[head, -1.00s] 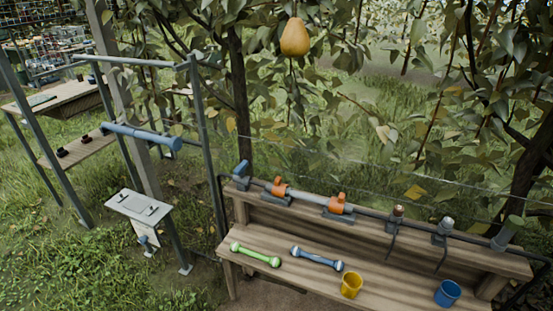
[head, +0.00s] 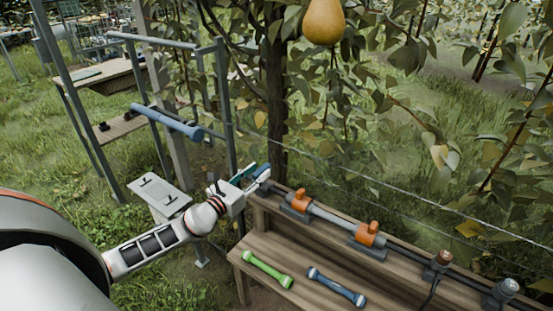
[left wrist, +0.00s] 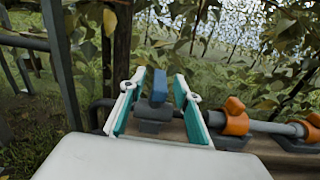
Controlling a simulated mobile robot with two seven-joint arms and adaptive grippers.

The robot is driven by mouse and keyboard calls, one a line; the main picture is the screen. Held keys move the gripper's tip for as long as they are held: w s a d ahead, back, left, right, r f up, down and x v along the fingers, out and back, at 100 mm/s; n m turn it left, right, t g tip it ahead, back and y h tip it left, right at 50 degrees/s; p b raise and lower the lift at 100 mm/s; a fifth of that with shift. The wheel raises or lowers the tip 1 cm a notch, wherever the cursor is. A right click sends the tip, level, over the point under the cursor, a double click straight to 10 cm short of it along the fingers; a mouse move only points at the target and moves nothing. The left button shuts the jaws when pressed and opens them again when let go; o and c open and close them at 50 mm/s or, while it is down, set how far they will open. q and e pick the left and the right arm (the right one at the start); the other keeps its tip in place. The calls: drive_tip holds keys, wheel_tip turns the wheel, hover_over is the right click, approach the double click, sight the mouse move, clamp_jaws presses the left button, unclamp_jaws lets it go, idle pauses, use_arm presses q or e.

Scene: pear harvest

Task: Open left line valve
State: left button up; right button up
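A valve with a blue upright handle (left wrist: 159,86) and a grey base (left wrist: 155,120) sits at the left end of the dark pipe. It also shows, partly covered by my gripper, in the head view (head: 264,173). My left gripper (head: 249,175) has reached it from the left. In the left wrist view the gripper's two teal-padded fingers (left wrist: 160,92) are apart, with the blue handle between them in the picture. Gaps show on both sides of the handle. How deep the handle sits between the fingers I cannot tell. My right gripper is not in view.
Two orange-handled fittings (head: 299,201) (head: 367,235) sit further right on the line. A wooden bench (head: 262,247) carries a green tool (head: 267,269) and a blue tool (head: 336,286). A metal frame post (head: 227,110) stands close behind my left gripper. A pear (head: 323,22) hangs above.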

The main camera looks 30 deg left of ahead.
sight(268, 164)
use_arm(q)
drive_tip(key=shift+w+r, duration=0.1)
drive_tip(key=shift+w, duration=0.2)
drive_tip(key=w, duration=0.5)
drive_tip(key=shift+w+d+b, duration=0.25)
drive_tip(key=shift+w+b, duration=0.05)
drive_tip(key=shift+w+d, duration=0.1)
drive_tip(key=shift+w, duration=0.55)
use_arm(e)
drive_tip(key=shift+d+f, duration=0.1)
use_arm(q)
drive_tip(key=shift+c, duration=0.7)
drive_tip(key=c, duration=0.6)
clamp_jaws()
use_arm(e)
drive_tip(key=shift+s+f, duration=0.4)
